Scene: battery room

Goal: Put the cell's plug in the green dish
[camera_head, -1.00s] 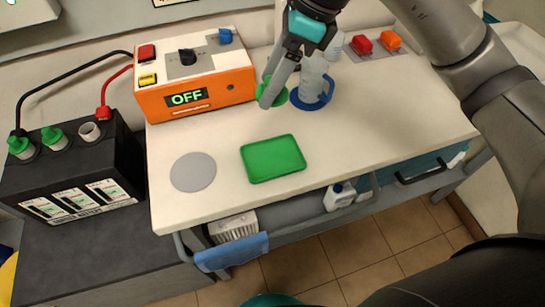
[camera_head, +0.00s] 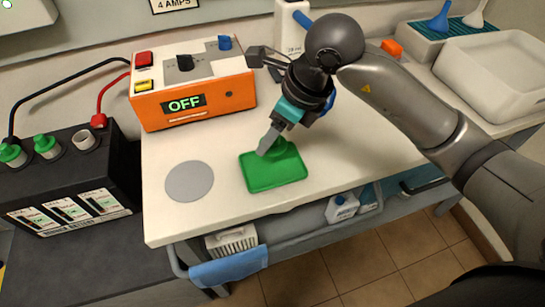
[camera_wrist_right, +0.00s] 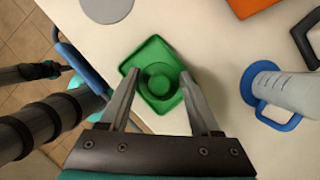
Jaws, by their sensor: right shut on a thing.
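The green dish (camera_head: 262,181) is a shallow square tray on the white bench top. My right gripper (camera_head: 270,145) is over its back part, shut on the round green plug (camera_head: 286,149). In the right wrist view the plug (camera_wrist_right: 160,84) sits between the fingertips, with the dish (camera_wrist_right: 152,50) around and below it. I cannot tell whether the plug touches the dish. The black battery (camera_head: 75,180) at the left has two cells with green plugs and one open filler hole (camera_head: 84,140). My left gripper is not in view.
An orange charger box (camera_head: 195,98) reading OFF stands behind the dish. A grey disc (camera_head: 189,181) lies left of it. A clear cylinder on a blue base (camera_wrist_right: 285,92) stands beside the dish. A white tray (camera_head: 495,75) is at the back right.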

